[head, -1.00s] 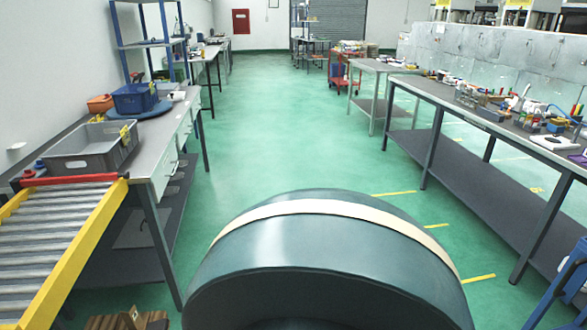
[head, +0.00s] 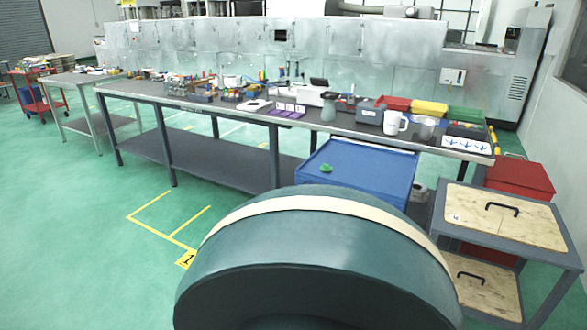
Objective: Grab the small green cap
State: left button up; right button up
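A small green object (head: 326,169), which looks like the green cap, lies on the bare blue top of a low table or cart (head: 375,178) in the head view. It is just beyond the rounded dark green body part of mine at the bottom of the picture. It is too small to make out its exact shape. Neither of my grippers shows in the head view.
A long grey workbench (head: 240,107) crowded with tools, bins and a white mug (head: 394,122) runs behind the blue top. A cart with wooden lids (head: 505,215) and a red box (head: 515,180) stand at right. Green floor (head: 80,220) is open at left.

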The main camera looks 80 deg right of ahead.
aim_at(325, 168)
jog(key=z, duration=3.05)
jog(key=i+j+z, duration=0.1)
jog(key=z, duration=0.35)
jog(key=i+j+z, duration=0.1)
jog(key=z, duration=0.35)
jog(key=i+j+z, duration=0.1)
jog(key=j+z, duration=0.15)
jog(key=z, duration=0.2)
jog(key=i+j+z, duration=0.1)
jog(key=j+z, duration=0.2)
jog(key=j, duration=0.2)
jog(key=j+z, duration=0.25)
jog(key=j, duration=0.25)
jog(key=j+z, duration=0.25)
jog(key=j, duration=0.85)
